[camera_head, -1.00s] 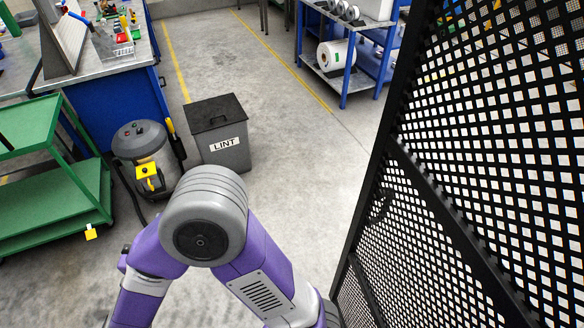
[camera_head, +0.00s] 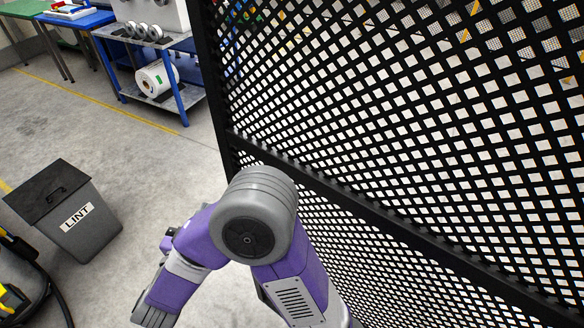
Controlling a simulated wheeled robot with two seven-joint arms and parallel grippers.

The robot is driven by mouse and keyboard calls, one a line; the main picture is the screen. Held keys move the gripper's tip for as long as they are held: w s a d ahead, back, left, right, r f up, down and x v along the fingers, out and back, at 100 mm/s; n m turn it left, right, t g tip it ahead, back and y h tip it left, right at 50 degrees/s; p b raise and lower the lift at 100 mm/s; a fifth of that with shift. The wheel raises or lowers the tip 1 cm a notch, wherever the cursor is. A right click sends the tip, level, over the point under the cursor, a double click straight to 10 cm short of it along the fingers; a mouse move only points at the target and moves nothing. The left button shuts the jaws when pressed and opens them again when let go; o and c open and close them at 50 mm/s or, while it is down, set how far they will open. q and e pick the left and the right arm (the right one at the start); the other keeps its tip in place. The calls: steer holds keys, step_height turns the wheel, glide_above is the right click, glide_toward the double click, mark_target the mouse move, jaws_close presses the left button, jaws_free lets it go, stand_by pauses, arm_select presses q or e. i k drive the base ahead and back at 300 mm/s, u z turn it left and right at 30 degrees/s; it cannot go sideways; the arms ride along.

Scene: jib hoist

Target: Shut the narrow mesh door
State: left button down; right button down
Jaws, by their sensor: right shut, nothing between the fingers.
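A black mesh door panel (camera_head: 400,100) fills the right half of the view. Its frame upright stands near the middle of the picture, and a slanting black rail crosses the panel. Its hinges and any latch cannot be made out. My right arm is bent in front of the panel's lower left part, with its elbow hiding some of the mesh. My right gripper (camera_head: 153,314) is low at the left of the arm, over bare floor and apart from the door. It is shut and empty, and partly cut off by the bottom edge. My left gripper is out of view.
A grey LINT bin (camera_head: 82,222) stands on the floor at left, with part of a yellow and black machine (camera_head: 14,300) below it. A blue-framed shelf cart (camera_head: 187,101) with rolls stands behind. The floor between bin and door is clear.

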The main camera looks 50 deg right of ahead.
mark_target(552, 310)
steer(key=z, duration=0.05)
steer(key=i, duration=3.05)
steer(key=u, duration=2.6)
steer(key=k, duration=2.8)
steer(key=u, duration=2.6)
